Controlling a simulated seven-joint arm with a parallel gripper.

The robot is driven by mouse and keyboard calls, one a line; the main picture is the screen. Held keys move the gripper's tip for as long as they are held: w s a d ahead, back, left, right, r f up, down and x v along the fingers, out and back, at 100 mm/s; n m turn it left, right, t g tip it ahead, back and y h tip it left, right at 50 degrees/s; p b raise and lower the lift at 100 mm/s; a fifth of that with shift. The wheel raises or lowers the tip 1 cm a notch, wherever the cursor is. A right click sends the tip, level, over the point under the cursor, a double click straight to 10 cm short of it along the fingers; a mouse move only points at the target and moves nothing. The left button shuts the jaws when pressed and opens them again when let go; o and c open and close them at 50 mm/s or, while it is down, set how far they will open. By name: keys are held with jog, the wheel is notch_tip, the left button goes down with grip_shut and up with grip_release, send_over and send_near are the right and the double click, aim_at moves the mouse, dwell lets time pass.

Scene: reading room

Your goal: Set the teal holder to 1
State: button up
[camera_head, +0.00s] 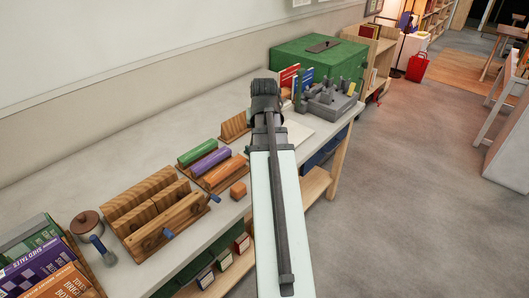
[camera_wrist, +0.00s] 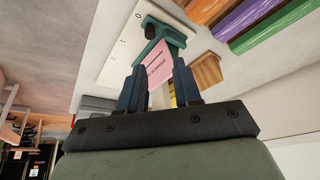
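The teal holder (camera_wrist: 155,50) shows in the wrist view, just beyond my fingertips, on a pale board (camera_wrist: 122,40). A dark round knob (camera_wrist: 152,31) is at its far end. Small dark marks run along the board's left edge, too small to read surely. A pink card (camera_wrist: 158,68) with dark print stands at the holder. My gripper (camera_wrist: 160,85) is open, with one dark blue finger on each side of the card's lower part. Contact with the holder cannot be told. In the head view my arm hides the gripper and the holder; a part of the board (camera_head: 299,131) shows.
In the head view, a grey device (camera_head: 332,103), red and blue cards and a green box (camera_head: 315,60) stand beyond my arm.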

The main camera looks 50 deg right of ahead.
jog(key=shift+s+d+x, duration=0.15)
jog(key=shift+s+x, duration=0.1)
jog(key=shift+x, duration=2)
jog(key=shift+s+d+x, duration=0.2)
jog(key=shift+s+x, duration=0.1)
jog(key=shift+x, duration=2)
jog(key=shift+s+d+x, duration=0.15)
jog(key=shift+s+x, duration=0.1)
jog(key=shift+x, duration=2)
jog(key=shift+f, duration=0.15)
jog(key=shift+c, duration=0.2)
grip_shut()
